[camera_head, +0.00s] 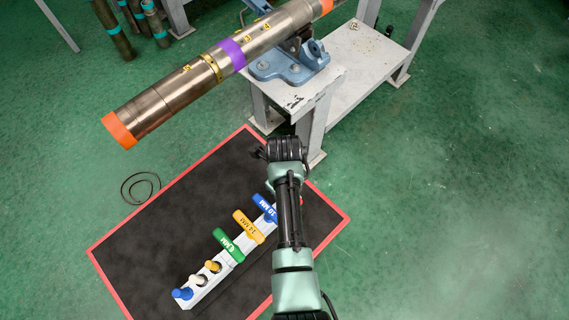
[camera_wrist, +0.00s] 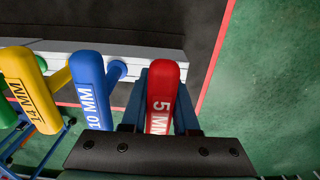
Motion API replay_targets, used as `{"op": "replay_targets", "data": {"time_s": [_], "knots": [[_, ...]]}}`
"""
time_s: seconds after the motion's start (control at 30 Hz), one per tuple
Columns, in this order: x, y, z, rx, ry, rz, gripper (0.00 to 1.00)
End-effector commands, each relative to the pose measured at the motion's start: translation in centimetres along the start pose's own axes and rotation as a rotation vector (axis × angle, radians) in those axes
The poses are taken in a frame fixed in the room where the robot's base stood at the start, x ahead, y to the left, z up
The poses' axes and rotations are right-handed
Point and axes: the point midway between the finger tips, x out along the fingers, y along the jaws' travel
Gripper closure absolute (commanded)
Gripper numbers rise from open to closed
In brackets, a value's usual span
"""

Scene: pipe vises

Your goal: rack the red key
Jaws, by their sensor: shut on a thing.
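The red key (camera_wrist: 161,92), marked 5 MM, is between the blue-grey fingers of my gripper (camera_wrist: 160,105) in the wrist view. My gripper is shut on its handle. The key is at the right end of the row, beside the blue 10 MM key (camera_wrist: 90,88). The pale rack (camera_wrist: 140,62) runs behind the handles; it also shows in the head view (camera_head: 203,290). The red key's shaft is hidden, so I cannot tell whether it is in the rack. In the head view my arm covers the rack's far end and my gripper's fingertips are hidden.
A yellow 14 MM key (camera_head: 248,226) and a green key (camera_head: 228,244) stand in the rack, with several small pegs at its near end. The rack lies on a black mat (camera_head: 150,250) with a red border. A vise (camera_head: 285,65) holds a long pipe (camera_head: 165,100) above.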

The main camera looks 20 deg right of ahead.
Motion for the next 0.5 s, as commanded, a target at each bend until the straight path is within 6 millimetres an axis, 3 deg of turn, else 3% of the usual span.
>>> {"op": "replay_targets", "data": {"time_s": [0.5], "knots": [[0.76, -0.03, 0.05, 0.0, -0.001, -0.001, 1.0]]}}
